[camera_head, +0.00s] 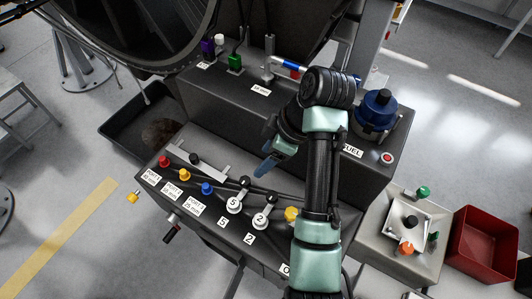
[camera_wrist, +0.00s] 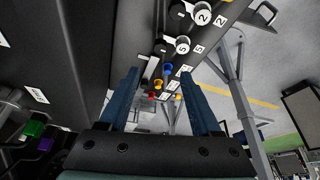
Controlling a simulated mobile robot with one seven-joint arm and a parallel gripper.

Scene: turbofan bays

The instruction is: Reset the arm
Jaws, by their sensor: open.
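My arm (camera_head: 316,180) reaches up over the dark control console and bends at the dark elbow joint. My gripper (camera_head: 264,166) hangs above the console, to the left of the arm, with blue fingers pointing down and left. In the wrist view the two blue fingers of my gripper (camera_wrist: 162,82) stand apart with nothing held between them. Past the fingers, a blue knob (camera_wrist: 168,70), a red knob (camera_wrist: 152,96) and a yellow knob (camera_wrist: 158,84) show on the console. My forearm hides part of the console's right side in the head view.
Two levers with white bases (camera_head: 235,201) rise from the console (camera_head: 255,238). A raised box behind carries a green block (camera_head: 234,63), a red-blue cylinder (camera_head: 290,67) and a blue fuel cap (camera_head: 377,103). A red bin (camera_head: 484,245) stands right. Open floor lies left.

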